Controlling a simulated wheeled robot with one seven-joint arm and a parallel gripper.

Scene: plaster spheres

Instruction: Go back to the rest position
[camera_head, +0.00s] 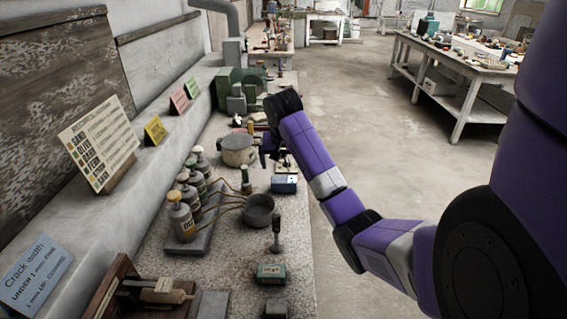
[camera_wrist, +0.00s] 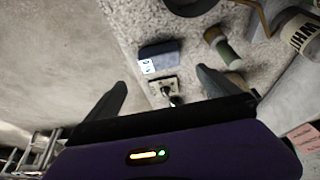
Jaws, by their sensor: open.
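My arm (camera_head: 310,155) is purple and reaches forward over the right edge of the bench. My gripper (camera_head: 270,151) hangs at its far end, beside a grey lidded pot, partly hidden by the wrist. In the wrist view my gripper (camera_wrist: 161,80) has its two dark fingers well apart. Nothing is held between them. Beyond the fingers, a small pale block with a dark knob (camera_wrist: 165,90) and a blue box (camera_wrist: 160,56) rest on the speckled bench top, apart from the fingers.
The long bench (camera_head: 228,250) carries the pot (camera_head: 238,151), a dark bowl (camera_head: 259,211), several labelled bottles (camera_head: 181,217) and a green box (camera_head: 271,272). Signs (camera_head: 98,143) stand on the left ledge. The floor (camera_head: 365,130) to the right is clear up to another table (camera_head: 460,75).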

